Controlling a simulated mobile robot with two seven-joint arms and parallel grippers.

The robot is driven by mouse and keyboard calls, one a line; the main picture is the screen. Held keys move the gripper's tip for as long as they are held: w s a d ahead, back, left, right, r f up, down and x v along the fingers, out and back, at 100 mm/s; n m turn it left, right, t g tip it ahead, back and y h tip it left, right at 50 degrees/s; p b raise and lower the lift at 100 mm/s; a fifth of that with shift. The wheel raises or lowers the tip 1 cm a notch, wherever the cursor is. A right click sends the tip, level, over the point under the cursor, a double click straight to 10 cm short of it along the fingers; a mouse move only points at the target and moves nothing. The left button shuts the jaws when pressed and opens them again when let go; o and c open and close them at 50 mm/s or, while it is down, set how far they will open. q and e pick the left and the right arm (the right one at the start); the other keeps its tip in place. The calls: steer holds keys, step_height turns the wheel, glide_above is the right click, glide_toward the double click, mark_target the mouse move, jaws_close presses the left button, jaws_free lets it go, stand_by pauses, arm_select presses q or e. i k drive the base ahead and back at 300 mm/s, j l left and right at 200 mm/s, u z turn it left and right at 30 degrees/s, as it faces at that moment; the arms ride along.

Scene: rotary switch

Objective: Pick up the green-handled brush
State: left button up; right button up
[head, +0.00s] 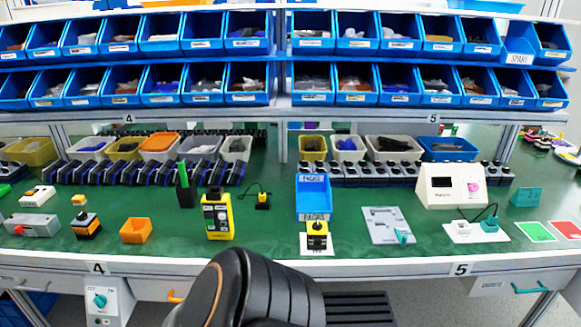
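A narrow bright green upright piece (183,174) stands out of a dark holder (187,196) on the green worktop, left of centre. It looks like the handle of the green-handled brush. Any bristles are hidden in or merged with the dark holder. Neither of my grippers shows in the head view. A dark rounded part of my own body fills the bottom centre, below the bench edge, well apart from the brush.
A yellow and black device (217,217) stands just right of the holder. An orange bin (136,231) is in front and left. Dark slanted blocks (130,175) line up behind, below shelves of blue bins (205,84). Some green worktop (265,225) right of the device is clear.

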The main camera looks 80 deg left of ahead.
mark_target(183, 176)
steer(key=u, duration=3.3)
